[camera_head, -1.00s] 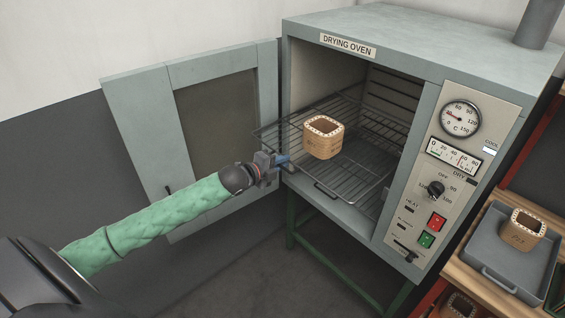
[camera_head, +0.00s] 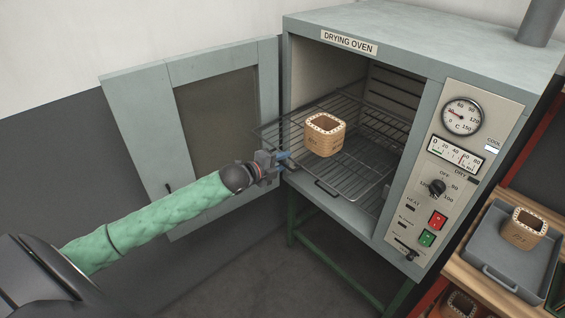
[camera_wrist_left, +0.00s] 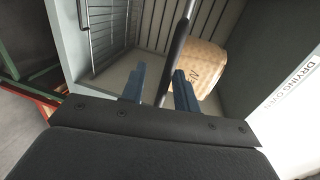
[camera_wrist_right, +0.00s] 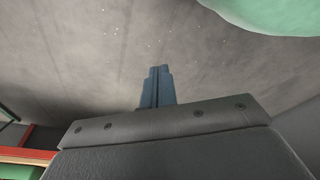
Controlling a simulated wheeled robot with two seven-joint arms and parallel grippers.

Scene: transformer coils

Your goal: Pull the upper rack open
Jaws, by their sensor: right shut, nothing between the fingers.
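The upper rack (camera_head: 275,130) is a dark wire shelf in the drying oven (camera_head: 430,55). Its left front corner sticks out past the oven opening. A tan coil (camera_head: 324,137) with a pale dotted rim sits upright on the wire rack. My left gripper (camera_head: 284,156) is at the rack's front edge. In the left wrist view, its blue fingers (camera_wrist_left: 159,85) stand apart on either side of a dark bar (camera_wrist_left: 180,35), with a gap beside it. My right gripper (camera_wrist_right: 157,87) is shut and empty over grey floor, and is out of the head view.
The oven door (camera_head: 205,120) stands wide open at left, behind my left arm. Another rack handle (camera_head: 326,190) shows low in the opening. At right, a grey tray (camera_head: 490,262) holds a second coil (camera_head: 525,229). The control panel (camera_head: 440,180) is right of the opening.

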